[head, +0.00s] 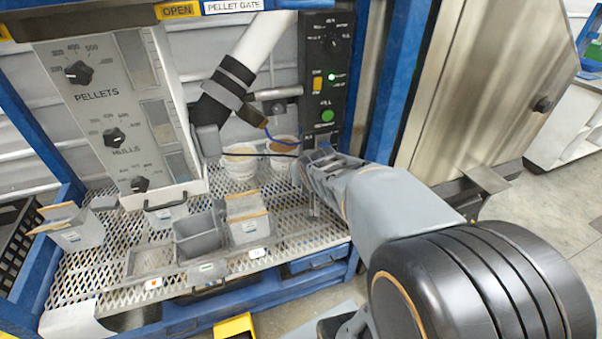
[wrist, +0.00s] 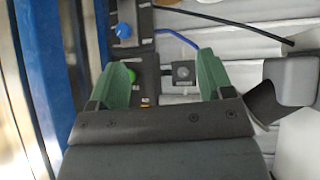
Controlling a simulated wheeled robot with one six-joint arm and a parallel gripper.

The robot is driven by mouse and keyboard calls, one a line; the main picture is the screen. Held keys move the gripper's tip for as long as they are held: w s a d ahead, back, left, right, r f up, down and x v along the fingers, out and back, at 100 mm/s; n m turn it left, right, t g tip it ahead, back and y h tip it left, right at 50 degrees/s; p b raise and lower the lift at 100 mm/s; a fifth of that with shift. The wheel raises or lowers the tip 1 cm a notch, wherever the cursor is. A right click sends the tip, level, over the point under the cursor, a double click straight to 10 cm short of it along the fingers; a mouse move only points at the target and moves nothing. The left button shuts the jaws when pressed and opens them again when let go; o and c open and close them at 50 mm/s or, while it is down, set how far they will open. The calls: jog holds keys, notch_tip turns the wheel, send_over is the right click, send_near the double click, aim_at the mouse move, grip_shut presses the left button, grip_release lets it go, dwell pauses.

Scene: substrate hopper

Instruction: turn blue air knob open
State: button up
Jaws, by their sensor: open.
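The blue air knob (wrist: 123,29) shows in the wrist view on a dark panel, at the upper left, with a blue tube (wrist: 178,41) running off to the right beside it. I cannot make out the knob in the head view, where my gripper and arm cover that part of the panel. My gripper (wrist: 163,60) has its two green fingers spread apart with nothing between them. The knob lies beyond the left fingertip, apart from it. In the head view my gripper (head: 308,160) is at the foot of the black control panel (head: 342,95).
A green button (wrist: 131,75) sits partly behind the left finger. A small grey square fitting (wrist: 183,73) lies beyond the finger gap. White cups (head: 240,162) stand left of my gripper on the mesh shelf (head: 100,262). A dark thin cable crosses near the gripper.

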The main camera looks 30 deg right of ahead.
jog(key=shift+n+g+y, duration=0.4)
jog(key=shift+g, duration=0.4)
jog(key=s+a, duration=0.1)
jog(key=a, duration=0.1)
jog(key=s+a+r+p, duration=0.1)
jog(key=s, duration=0.1)
jog(key=shift+s+a+r, duration=0.15)
jog(key=shift+s+a, duration=0.1)
jog(key=shift+a, duration=0.1)
jog(key=s+a+r+n+g+y+p, duration=0.2)
jog(key=s+a+r+g+p, duration=0.1)
jog(key=s+a, duration=0.5)
jog(key=shift+s+g+p, duration=0.3)
jog(key=shift+s+p, duration=0.5)
